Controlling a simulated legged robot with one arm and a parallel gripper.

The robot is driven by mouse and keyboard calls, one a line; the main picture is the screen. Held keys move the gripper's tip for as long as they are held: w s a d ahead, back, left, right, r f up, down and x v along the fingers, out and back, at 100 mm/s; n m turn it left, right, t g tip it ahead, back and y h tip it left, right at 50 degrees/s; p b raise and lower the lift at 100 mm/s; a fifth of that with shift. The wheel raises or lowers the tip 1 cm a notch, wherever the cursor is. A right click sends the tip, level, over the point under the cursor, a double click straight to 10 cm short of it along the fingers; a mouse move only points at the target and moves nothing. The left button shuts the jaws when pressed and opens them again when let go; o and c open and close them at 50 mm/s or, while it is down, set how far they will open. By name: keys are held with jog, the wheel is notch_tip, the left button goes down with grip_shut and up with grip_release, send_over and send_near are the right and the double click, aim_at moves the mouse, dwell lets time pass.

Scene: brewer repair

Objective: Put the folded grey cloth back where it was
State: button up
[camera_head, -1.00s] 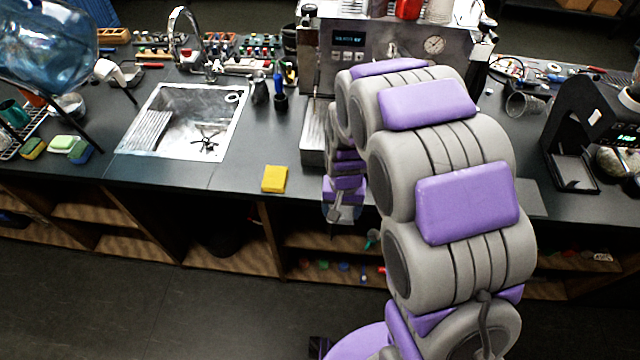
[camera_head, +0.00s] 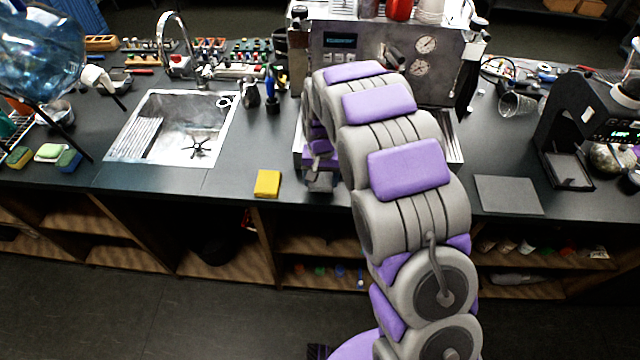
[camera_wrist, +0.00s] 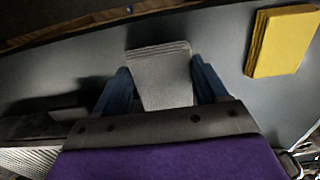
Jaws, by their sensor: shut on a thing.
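The folded grey cloth (camera_wrist: 160,82) is between the two blue-grey fingers of my gripper (camera_wrist: 160,65) in the wrist view. My gripper is shut on it, and its layered edge points toward the counter's front edge. In the head view the cloth (camera_head: 319,183) is a small grey patch at the end of my arm, by the counter's front edge and right of the yellow cloth. My arm hides most of the gripper there. I cannot tell whether the cloth touches the counter.
A folded yellow cloth (camera_head: 267,183) lies near the front edge, also in the wrist view (camera_wrist: 282,40). The espresso machine (camera_head: 395,55) stands behind my arm. A sink (camera_head: 175,127) is left. A flat grey mat (camera_head: 508,195) lies right, before a black grinder-like machine (camera_head: 580,130). Counter between is clear.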

aim_at(323, 180)
jog(key=f, duration=0.1)
jog(key=d+f, duration=0.1)
jog(key=f, duration=0.1)
jog(key=shift+d, duration=0.2)
jog(key=shift+a, duration=0.4)
jog(key=o, duration=0.8)
jog(key=shift+a, duration=0.25)
jog(key=shift+o, duration=1.1)
jog(key=shift+d, duration=0.4)
jog(key=shift+a, duration=0.15)
jog(key=shift+r, duration=0.45)
notch_tip(323, 180, up, 10)
jog(key=shift+r+p, duration=0.15)
jog(key=shift+p, duration=0.45)
jog(key=shift+r, duration=0.55)
